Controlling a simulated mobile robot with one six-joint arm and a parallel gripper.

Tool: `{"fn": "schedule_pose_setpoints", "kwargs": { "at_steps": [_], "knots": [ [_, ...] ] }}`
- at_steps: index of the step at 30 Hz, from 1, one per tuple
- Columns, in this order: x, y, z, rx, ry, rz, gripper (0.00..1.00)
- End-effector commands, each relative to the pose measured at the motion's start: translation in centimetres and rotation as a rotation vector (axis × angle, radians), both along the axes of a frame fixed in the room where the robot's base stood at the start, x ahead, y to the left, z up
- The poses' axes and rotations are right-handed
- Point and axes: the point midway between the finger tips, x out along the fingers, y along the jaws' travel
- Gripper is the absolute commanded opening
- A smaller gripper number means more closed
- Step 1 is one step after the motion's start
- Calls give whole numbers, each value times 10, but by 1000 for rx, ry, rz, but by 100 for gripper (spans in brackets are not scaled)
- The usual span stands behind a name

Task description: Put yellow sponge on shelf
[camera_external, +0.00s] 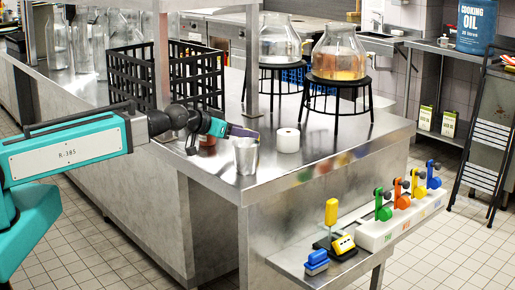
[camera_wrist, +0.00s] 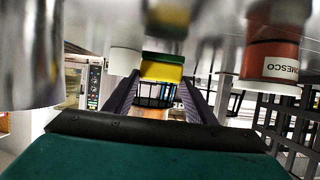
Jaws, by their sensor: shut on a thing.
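The yellow sponge (camera_wrist: 162,72) has a green layer along its upper edge in the wrist view. It sits between the tips of the two dark fingers of my gripper (camera_wrist: 160,86). In the external view my gripper (camera_external: 236,131) is low over the near part of the steel counter, just behind a metal cup (camera_external: 246,156). I cannot make out the sponge there. Which shelf is meant is unclear; a low steel shelf (camera_external: 285,262) juts from the counter's near end, and the counter (camera_external: 330,133) itself is a broad steel top.
A reddish jar (camera_wrist: 270,60) stands close to the right in the wrist view. A white roll (camera_external: 288,141) stands right of the cup. A black crate (camera_external: 125,75), a steel post (camera_external: 252,60) and glass jars on black stands (camera_external: 338,84) are behind. Coloured levers (camera_external: 383,206) line the low shelf.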

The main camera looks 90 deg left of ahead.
Motion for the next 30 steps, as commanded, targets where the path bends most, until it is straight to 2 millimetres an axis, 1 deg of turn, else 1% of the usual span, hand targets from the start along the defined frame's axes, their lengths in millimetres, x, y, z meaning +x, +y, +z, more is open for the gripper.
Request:
{"fn": "schedule_pose_setpoints", "kwargs": {
  "at_steps": [5,20,21,24,30],
  "knots": [
    [0,0,-10,-1,1,0,30],
    [0,0,-16,1,-1,0,30],
    [0,0,-15,0,0,0,54],
    [0,0,-15,0,0,0,69],
    [0,0,-15,0,0,0,69]
  ]
}}
